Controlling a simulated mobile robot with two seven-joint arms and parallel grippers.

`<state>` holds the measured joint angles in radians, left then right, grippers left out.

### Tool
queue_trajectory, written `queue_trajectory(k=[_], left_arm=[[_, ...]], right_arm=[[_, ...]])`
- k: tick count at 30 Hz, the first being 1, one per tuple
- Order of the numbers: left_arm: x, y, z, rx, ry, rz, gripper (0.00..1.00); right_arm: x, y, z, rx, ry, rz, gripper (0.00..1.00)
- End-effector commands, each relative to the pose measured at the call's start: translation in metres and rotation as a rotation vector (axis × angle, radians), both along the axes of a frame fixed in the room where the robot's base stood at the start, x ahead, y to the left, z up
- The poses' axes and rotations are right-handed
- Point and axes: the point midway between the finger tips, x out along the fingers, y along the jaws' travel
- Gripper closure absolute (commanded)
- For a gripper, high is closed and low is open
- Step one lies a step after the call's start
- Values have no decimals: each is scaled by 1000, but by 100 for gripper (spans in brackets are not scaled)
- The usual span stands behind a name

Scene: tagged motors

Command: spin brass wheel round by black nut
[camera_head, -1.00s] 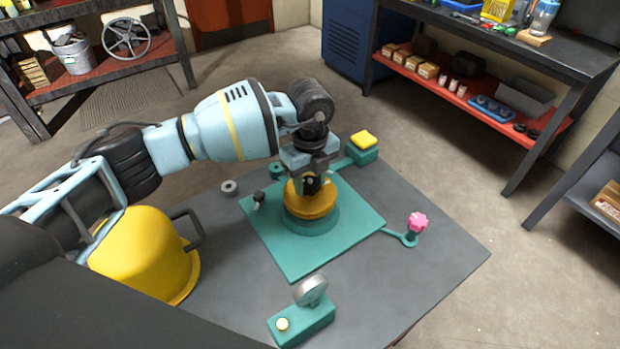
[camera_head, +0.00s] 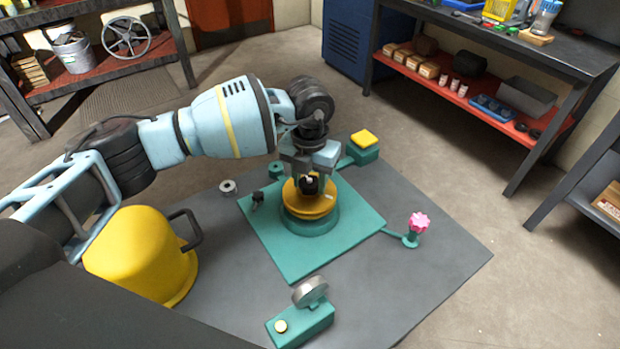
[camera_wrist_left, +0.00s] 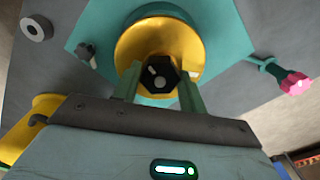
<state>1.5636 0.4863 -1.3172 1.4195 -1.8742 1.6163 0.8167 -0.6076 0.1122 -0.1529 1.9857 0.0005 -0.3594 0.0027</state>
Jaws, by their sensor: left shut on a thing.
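The brass wheel (camera_head: 301,206) sits on a round teal base in the middle of the teal plate (camera_head: 292,256). The black nut (camera_head: 309,184) stands at the wheel's centre; a white mark shows on its top in the left wrist view (camera_wrist_left: 159,73). My left gripper (camera_head: 308,182) comes down from above and is shut on the black nut, one green finger on each side of it in the left wrist view (camera_wrist_left: 158,92). The gripper partly hides the wheel's far side in the head view. My right gripper is not in view.
A pink knob (camera_head: 419,222) on a teal arm stands right of the plate. A yellow-topped teal block (camera_head: 364,143) is behind, a teal box with a round metal dial (camera_head: 310,291) in front. A yellow container (camera_head: 140,262) stands left, near my arm.

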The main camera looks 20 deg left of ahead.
Motion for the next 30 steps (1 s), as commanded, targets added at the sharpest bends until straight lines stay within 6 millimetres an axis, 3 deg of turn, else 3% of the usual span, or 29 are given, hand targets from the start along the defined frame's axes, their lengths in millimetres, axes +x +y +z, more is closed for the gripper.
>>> queue_trajectory(k=[9, 17, 18, 24, 30], left_arm=[[-1, 0, -2, -1, 3, -303, 75], [-1, 0, -1, -1, 3, -323, 75], [-1, 0, -1, -1, 3, -323, 56], [-1, 0, -1, 0, 2, -321, 30], [0, 0, 0, 0, 1, -320, 27]], right_arm=[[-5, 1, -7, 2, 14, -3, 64], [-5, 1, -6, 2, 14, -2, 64], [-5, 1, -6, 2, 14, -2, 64], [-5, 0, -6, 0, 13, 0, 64], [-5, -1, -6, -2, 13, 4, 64]])
